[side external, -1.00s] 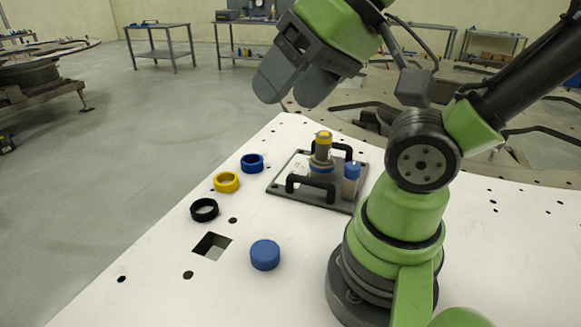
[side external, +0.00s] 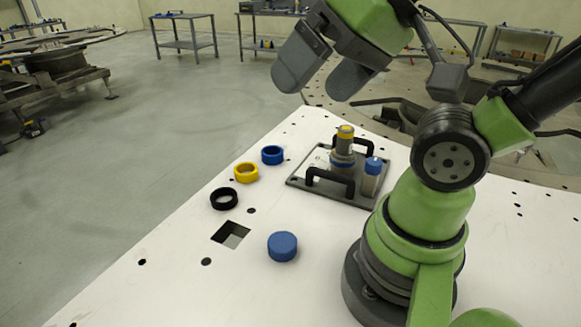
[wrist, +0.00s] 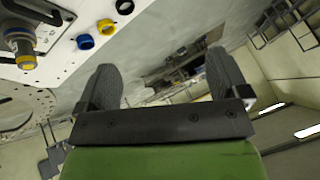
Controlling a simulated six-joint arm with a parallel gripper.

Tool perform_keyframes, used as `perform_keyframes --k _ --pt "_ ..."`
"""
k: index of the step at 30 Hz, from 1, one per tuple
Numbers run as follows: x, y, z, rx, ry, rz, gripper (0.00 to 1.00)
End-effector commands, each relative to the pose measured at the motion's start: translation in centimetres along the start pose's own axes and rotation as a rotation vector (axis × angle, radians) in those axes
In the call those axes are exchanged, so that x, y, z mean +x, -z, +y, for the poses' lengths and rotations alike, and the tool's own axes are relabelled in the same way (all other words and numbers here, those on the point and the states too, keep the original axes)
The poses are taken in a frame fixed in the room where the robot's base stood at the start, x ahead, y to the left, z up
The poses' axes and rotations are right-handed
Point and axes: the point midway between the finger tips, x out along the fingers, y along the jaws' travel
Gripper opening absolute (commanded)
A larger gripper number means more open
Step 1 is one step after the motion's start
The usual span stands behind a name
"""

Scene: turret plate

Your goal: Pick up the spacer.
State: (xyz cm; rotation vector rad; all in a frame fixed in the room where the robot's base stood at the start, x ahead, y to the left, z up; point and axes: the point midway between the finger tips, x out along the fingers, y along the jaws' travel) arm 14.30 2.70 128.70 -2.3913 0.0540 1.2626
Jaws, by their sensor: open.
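No part is labelled as the spacer; the loose ring-shaped parts are a blue ring (side external: 272,148), a yellow ring (side external: 246,166) and a black ring (side external: 223,190). They lie flat in a row on the white table. In the wrist view the blue ring (wrist: 85,42), yellow ring (wrist: 106,20) and black ring (wrist: 124,7) show at the upper left, outside the jaws. My gripper (side external: 322,80) is open and empty, raised well above the table beyond the rings. Its fingers (wrist: 164,78) are spread in the wrist view, with nothing between them.
A grey plate (side external: 300,182) with black handles carries a yellow-topped post (side external: 344,144) and a blue-capped cylinder (side external: 371,178). A blue round cap (side external: 282,246) stands near a square hole (side external: 232,234). The white table (side external: 150,295) is clear at front left.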

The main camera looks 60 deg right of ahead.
Motion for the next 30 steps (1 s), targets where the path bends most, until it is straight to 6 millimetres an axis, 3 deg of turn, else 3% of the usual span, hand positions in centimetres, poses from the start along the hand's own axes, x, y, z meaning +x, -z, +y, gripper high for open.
perform_keyframes --k 8,14,21,25,30 --pt "0.2 0.7 -0.1 -0.013 -0.011 -0.013 0.93" --pt "2.5 4.8 -0.7 -0.104 -0.076 -0.1 0.93" --pt "8.9 10.6 -0.1 -0.262 -0.155 -0.249 0.93" --pt "13.7 12.6 1.2 -0.345 -0.184 -0.34 0.93" --pt "20.6 13.6 3.8 -0.454 -0.206 -0.461 0.93"
